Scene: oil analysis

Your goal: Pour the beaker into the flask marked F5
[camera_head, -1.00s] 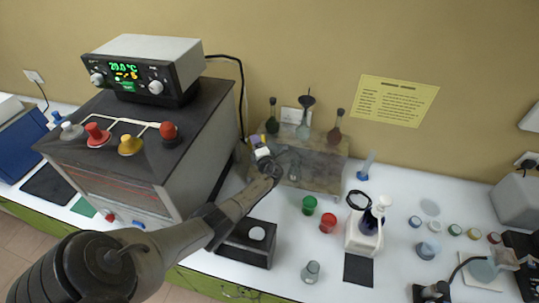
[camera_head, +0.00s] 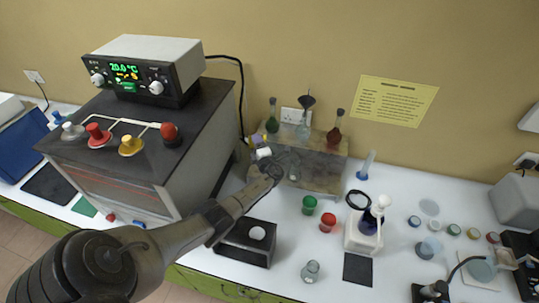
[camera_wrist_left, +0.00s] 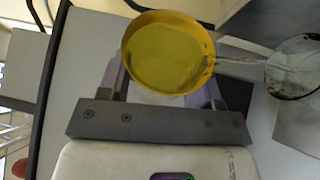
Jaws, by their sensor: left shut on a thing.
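My left gripper (camera_head: 264,154) is in front of the rack (camera_head: 325,180), near its left end. In the left wrist view the gripper (camera_wrist_left: 165,85) is shut on a round beaker (camera_wrist_left: 166,50) with yellow content, held between its purple finger pads. A clear glass flask (camera_wrist_left: 292,68) shows at the right of that view, its thin neck pointing at the beaker's rim; I cannot tell whether they touch. On the rack stand a green flask (camera_head: 272,122), one with a dark funnel (camera_head: 303,127) and a red flask (camera_head: 335,135). No F5 mark is readable. My right gripper is not in view.
A large grey oven (camera_head: 150,150) with a controller (camera_head: 145,65) stands left. A black box (camera_head: 245,243) is below my forearm. Green (camera_head: 309,204) and red (camera_head: 327,222) cups, a glass vessel (camera_head: 311,271) and a white wash bottle (camera_head: 363,235) stand on the bench.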

